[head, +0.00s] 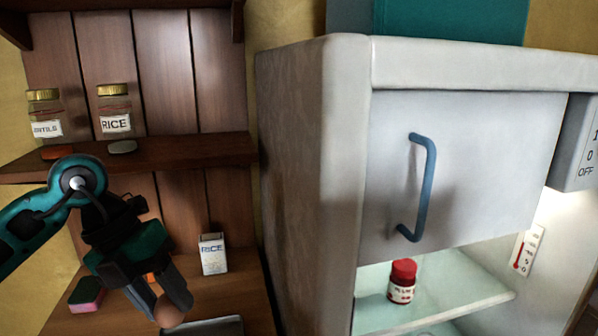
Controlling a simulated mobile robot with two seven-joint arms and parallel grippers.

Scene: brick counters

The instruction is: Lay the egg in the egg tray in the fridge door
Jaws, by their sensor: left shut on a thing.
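My left gripper (163,302) is at the lower left, pointing down, and is shut on a brown egg (169,315) between its fingertips. The egg is in front of the wooden shelf unit, left of the fridge. The white fridge (310,150) stands on the right with its inside showing below a panel with a blue handle (431,185). The egg tray and the fridge door that bears it cannot be made out. My right gripper is not in view.
Inside the fridge, a red-capped jar (402,284) stands on a glass shelf (470,302). On the wooden shelves are a rice jar (115,115), another labelled jar (45,118), a rice box (212,254) and a sponge (87,294). The fridge's side wall stands right of my gripper.

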